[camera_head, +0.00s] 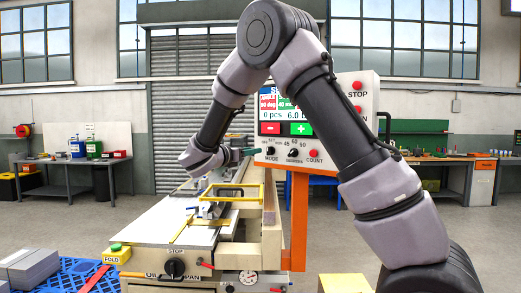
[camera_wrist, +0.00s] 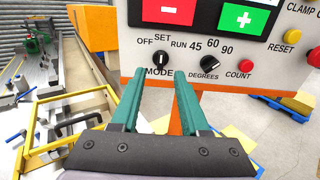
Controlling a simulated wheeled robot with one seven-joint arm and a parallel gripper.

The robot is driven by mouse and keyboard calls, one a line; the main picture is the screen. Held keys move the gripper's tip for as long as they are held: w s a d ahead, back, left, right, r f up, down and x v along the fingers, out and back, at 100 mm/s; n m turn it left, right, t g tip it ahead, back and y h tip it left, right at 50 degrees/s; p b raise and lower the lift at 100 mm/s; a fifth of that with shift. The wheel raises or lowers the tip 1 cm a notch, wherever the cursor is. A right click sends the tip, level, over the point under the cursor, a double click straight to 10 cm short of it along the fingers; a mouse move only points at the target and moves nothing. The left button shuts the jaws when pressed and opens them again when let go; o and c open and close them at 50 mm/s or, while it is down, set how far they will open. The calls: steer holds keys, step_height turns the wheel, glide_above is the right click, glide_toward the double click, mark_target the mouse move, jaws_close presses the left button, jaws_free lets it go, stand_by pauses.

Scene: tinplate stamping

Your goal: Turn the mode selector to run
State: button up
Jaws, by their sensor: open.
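The mode selector (camera_wrist: 160,60) is a round black knob marked MODE on the white control panel (camera_wrist: 135,47), with OFF, SET and RUN printed around it. Its white pointer line looks about upright, toward SET. My gripper (camera_wrist: 160,76) is open, with its two teal fingers apart just below the knob in the wrist view. The knob shows between and above the fingertips; I cannot tell how much depth separates them. Nothing is held.
The degrees knob (camera_wrist: 210,62) sits close right of the mode selector, then the red count button (camera_wrist: 245,65) and yellow reset button (camera_wrist: 291,36). Green plus and red minus keys lie above. A yellow frame (camera_head: 234,187) stands over the machine bed, left of the panel's orange post (camera_head: 299,220).

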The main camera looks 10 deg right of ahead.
mark_target(268, 148)
steer(key=x, duration=0.9)
steer(key=shift+d, duration=0.25)
steer(key=shift+w, duration=0.1)
jaws_close()
